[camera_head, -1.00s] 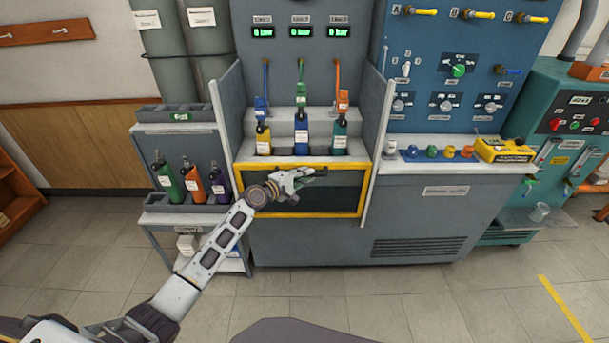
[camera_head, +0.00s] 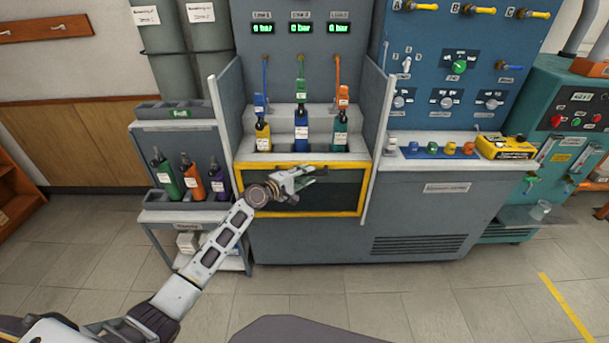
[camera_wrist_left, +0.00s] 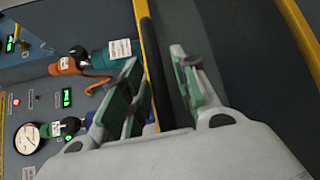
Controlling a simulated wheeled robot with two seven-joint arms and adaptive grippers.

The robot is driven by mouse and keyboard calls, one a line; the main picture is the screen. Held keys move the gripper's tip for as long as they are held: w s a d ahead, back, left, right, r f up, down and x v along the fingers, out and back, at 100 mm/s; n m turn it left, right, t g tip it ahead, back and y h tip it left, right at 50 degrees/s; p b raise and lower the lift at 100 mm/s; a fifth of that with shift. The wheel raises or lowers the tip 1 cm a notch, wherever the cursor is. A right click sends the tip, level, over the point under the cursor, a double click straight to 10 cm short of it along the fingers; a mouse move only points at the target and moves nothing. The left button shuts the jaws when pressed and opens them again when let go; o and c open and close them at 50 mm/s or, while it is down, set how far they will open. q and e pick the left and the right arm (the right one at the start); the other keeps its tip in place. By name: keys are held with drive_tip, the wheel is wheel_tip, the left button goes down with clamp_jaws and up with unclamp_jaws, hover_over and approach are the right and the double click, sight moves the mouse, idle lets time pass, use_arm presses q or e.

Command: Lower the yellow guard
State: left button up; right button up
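The yellow guard (camera_head: 310,213) is a yellow-edged frame around a dark panel. In the head view it hangs upright at the front of the grey bench, its top edge just below the ledge with the bottles. My left gripper (camera_head: 306,178) is in front of its upper middle. In the left wrist view the left gripper (camera_wrist_left: 157,60) has its green-padded fingers apart, with a black bar (camera_wrist_left: 156,55) and a yellow edge of the guard between them. I see no firm grip on the bar. My right gripper is not in view.
Three bottles (camera_head: 301,130) stand on the ledge between grey side walls under displays reading 0 bar. A small cart (camera_head: 185,216) with more bottles is at the left. A blue panel (camera_head: 430,60) and a yellow device (camera_head: 505,148) are at the right. The floor in front is clear.

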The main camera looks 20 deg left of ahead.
use_arm(q)
drive_tip(key=shift+r, duration=0.1)
idle(0.3)
drive_tip(key=v, duration=1.2)
idle(0.5)
idle(0.5)
